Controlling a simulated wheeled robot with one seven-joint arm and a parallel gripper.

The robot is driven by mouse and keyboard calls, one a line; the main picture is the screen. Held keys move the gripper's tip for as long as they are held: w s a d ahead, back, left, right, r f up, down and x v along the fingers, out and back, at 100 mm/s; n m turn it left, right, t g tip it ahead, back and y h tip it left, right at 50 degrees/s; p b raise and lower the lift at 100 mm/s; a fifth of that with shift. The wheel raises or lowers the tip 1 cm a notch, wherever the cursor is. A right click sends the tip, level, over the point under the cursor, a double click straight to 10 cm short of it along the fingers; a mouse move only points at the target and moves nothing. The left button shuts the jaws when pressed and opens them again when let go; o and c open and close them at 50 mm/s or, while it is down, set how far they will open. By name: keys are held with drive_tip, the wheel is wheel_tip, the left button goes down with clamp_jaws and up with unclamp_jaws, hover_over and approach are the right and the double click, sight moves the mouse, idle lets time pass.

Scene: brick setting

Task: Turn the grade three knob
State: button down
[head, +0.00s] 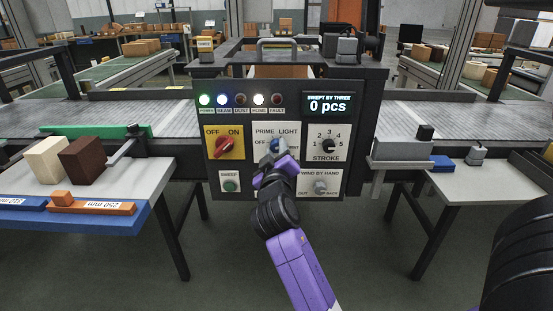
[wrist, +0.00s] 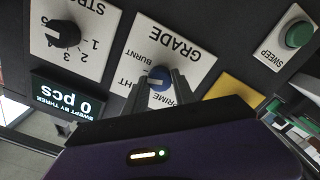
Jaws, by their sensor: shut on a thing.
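The grade knob is a blue dial (wrist: 155,79) on a white plate marked GRADE, with PRIME, LIGHT and BURNT readable around it. It also shows in the head view (head: 276,146), partly covered by my gripper. My gripper (head: 271,161) reaches it from below. In the wrist view, which is upside down, its two fingers (wrist: 160,82) stand either side of the knob and are shut on it. The exact setting of the knob's pale pointer is hard to tell.
The panel (head: 352,99) also has a red off/on knob (head: 229,144), a black stroke knob (head: 327,144), a green sweep button (head: 230,186) and a grey hand-wind knob (head: 320,187). The display (head: 328,105) reads 0 pcs.

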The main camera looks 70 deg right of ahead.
drive_tip(key=shift+f+m+b, duration=0.2)
drive_tip(key=shift+m+b, duration=0.5)
drive_tip(key=shift+m, duration=0.3)
drive_tip(key=c, duration=1)
unclamp_jaws()
drive_tip(key=shift+r, duration=0.1)
drive_tip(key=shift+c, duration=0.2)
drive_tip(key=v, duration=0.7)
drive_tip(key=shift+s+a, duration=0.2)
drive_tip(key=shift+a, duration=0.2)
